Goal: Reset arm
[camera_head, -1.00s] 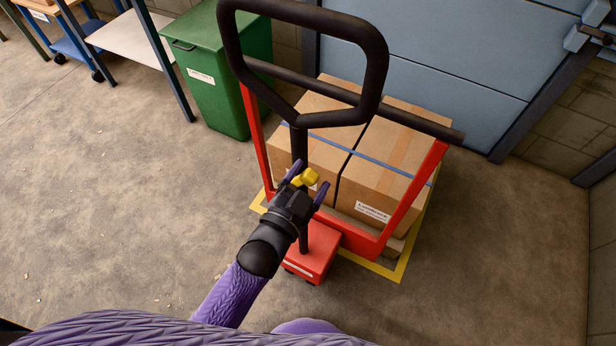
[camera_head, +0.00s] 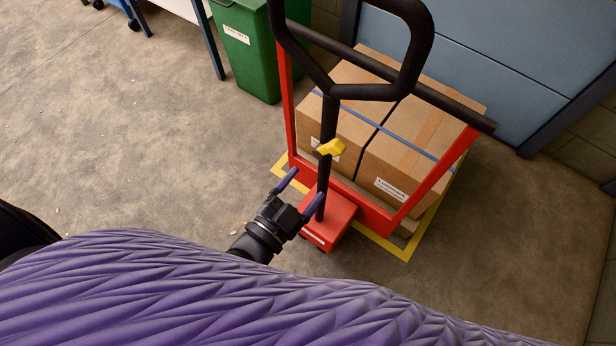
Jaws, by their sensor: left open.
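My left gripper (camera_head: 298,186) is open and empty in the head view, its two purple fingers spread apart. It is below and to the left of the yellow lever (camera_head: 331,147) on the black handle post (camera_head: 327,180), clear of the lever. The right fingertip appears close to the post; I cannot tell whether they touch. My purple-sleeved arm fills the bottom of the view. The right gripper is not in view.
A red cart (camera_head: 334,221) with a black loop handle (camera_head: 424,40) carries cardboard boxes (camera_head: 408,150). Yellow floor tape (camera_head: 401,252) surrounds it. A green bin (camera_head: 247,57) stands at the back left, a blue-grey door (camera_head: 490,60) behind. The floor at left is clear.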

